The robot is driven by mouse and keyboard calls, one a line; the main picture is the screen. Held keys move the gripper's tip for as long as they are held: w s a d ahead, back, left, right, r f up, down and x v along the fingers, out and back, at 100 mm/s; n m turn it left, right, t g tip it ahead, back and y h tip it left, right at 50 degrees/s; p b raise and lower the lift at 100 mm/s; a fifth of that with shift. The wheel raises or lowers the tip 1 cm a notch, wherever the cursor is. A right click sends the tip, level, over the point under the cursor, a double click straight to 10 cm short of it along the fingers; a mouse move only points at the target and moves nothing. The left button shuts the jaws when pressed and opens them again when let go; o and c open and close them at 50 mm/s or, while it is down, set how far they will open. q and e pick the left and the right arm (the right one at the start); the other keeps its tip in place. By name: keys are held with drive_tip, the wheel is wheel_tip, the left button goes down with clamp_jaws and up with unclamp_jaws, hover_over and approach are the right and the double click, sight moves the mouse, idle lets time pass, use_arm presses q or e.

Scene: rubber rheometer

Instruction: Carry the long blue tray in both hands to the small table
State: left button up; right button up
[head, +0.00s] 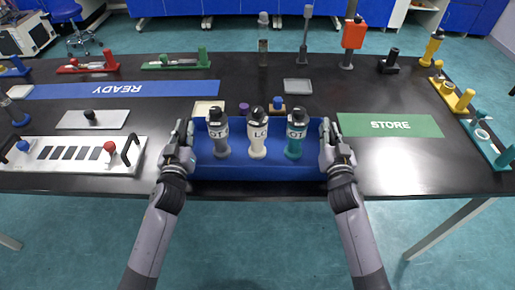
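The long blue tray (258,171) is at the front middle of the black table, close to its near edge. I cannot tell whether the tray rests on the table or is slightly raised.
The black table (400,170) also holds a green STORE mat (390,125) on the right and a blue READY mat (120,89) at back left. A white panel (75,154) with knobs lies left. Small fixtures stand behind the tray. No separate small table is clearly identifiable.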

use_arm(q)
clamp_jaws()
use_arm(e)
clamp_jaws()
